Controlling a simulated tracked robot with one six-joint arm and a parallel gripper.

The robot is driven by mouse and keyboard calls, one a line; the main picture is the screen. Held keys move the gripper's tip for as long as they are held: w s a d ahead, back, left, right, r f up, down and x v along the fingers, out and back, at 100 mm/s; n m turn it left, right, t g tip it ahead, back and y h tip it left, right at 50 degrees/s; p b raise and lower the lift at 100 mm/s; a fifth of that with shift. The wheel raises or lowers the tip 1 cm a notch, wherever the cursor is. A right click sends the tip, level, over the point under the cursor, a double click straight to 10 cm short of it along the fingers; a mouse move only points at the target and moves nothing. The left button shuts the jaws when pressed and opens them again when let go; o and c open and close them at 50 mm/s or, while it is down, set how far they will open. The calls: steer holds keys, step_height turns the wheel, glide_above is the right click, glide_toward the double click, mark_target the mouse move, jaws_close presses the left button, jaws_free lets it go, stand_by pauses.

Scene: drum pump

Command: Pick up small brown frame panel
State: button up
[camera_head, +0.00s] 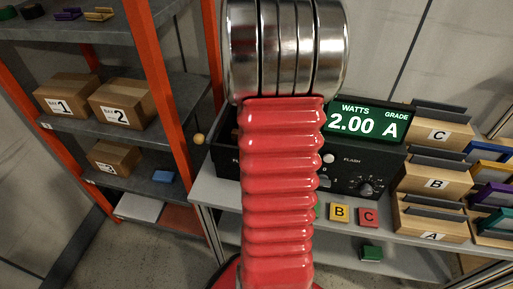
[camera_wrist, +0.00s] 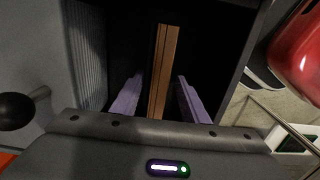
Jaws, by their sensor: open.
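The brown frame panel (camera_wrist: 163,65) shows in the wrist view as a long narrow upright strip with a dark line along it, inside a dark box-like space. My gripper (camera_wrist: 159,79) is open, with one purple finger on each side of the panel. Gaps show between the fingers and the panel; I cannot tell how far down the fingers reach. In the head view my red arm hides the gripper and the panel.
A black tester (camera_head: 345,170) reading "2.00 A" stands on a grey bench behind my arm. Cardboard bins (camera_head: 432,180) marked A, B and C stand at right. Yellow B (camera_head: 339,213) and red C (camera_head: 369,217) blocks sit in front. An orange-framed shelf with boxes (camera_head: 122,103) is at left.

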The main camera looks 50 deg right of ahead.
step_height(320, 180, down, 3)
steer(key=shift+f, duration=0.15)
stand_by(0.5)
jaws_close()
stand_by(0.4)
